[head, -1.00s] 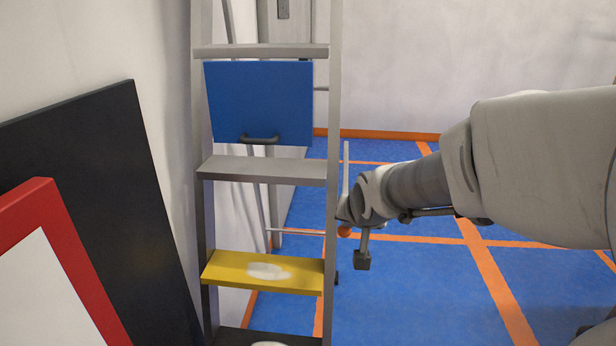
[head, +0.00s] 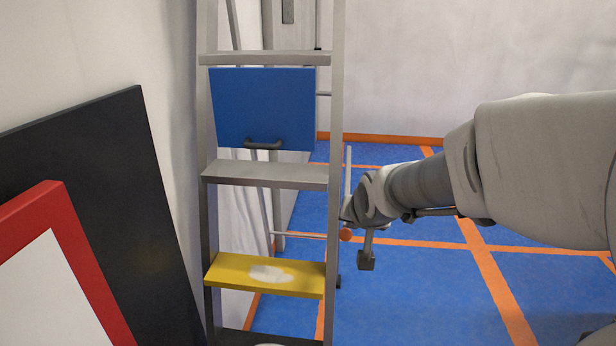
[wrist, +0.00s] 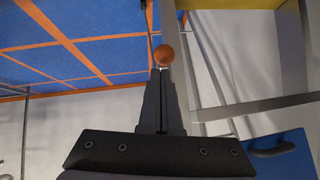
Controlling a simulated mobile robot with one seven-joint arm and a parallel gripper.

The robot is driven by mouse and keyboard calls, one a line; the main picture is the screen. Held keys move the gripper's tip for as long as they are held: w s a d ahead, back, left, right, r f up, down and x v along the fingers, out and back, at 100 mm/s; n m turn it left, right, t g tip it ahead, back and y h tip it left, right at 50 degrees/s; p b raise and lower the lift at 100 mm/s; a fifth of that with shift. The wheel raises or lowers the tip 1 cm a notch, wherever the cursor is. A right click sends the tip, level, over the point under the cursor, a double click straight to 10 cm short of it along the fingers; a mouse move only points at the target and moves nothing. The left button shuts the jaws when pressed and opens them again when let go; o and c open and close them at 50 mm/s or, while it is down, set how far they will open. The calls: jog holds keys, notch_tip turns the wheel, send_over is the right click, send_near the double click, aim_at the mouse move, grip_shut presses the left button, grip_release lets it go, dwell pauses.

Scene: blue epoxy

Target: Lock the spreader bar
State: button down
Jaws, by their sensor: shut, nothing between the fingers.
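A grey stepladder (head: 335,120) stands by the left wall in the head view. A thin spreader bar (head: 300,235) runs level behind its right rail and appears to end in an orange ball (head: 346,235). The ball also shows in the wrist view (wrist: 164,54), just beyond my fingertips. My gripper (wrist: 160,72) is shut and empty, its tips at or very near the ball; I cannot tell whether they touch. In the head view my wrist hides most of the fingers beside the ladder's right rail.
A blue panel (head: 262,105) with a dark handle hangs in the ladder above a grey step (head: 265,175). A yellow step (head: 225,272) is lower. Black and red-framed boards (head: 55,205) lean at left. The blue floor (head: 420,290) at right is open.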

jog(key=p+v, duration=0.3)
jog(key=v, duration=0.9)
jog(key=shift+w+r, duration=0.4)
jog(key=shift+d, duration=0.1)
jog(key=s+d+f+n+g, duration=0.1)
jog(key=s+f+n+g, duration=0.15)
jog(key=s, duration=1.55)
notch_tip(320, 180, up, 15)
jog(key=p, duration=1.5)
jog(key=shift+d+n+g, duration=0.2)
jog(key=shift+n+g, duration=0.15)
jog(key=shift+w+a+f, duration=0.1)
